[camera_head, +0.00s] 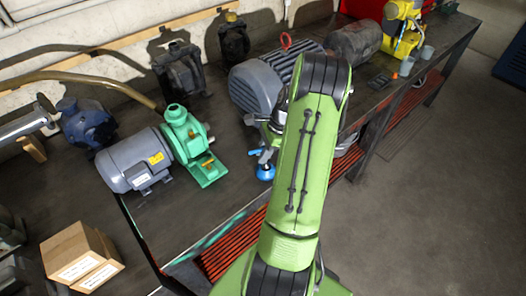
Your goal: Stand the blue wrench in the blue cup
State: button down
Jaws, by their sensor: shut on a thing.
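My green arm reaches over the dark workbench, and my gripper (266,154) is low at its left side, partly hidden by the arm. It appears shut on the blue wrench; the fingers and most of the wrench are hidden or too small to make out. The blue cup (265,173) appears as a small bright blue shape on the bench, directly below my gripper. Whether the wrench is inside the cup or only above it, I cannot tell.
A grey motor with a green pump (185,130) stands left of my gripper, and a large grey motor (255,88) stands behind it. The bench's front edge is close. Grey cups (406,67) stand farther right. Cardboard boxes (78,250) are at lower left.

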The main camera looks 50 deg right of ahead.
jog(key=shift+f+b, duration=0.3)
jog(key=shift+f, duration=0.25)
jog(key=c, duration=0.9)
grip_release()
notch_tip(320, 180, up, 6)
jog(key=p, duration=0.6)
jog(key=shift+r, duration=0.1)
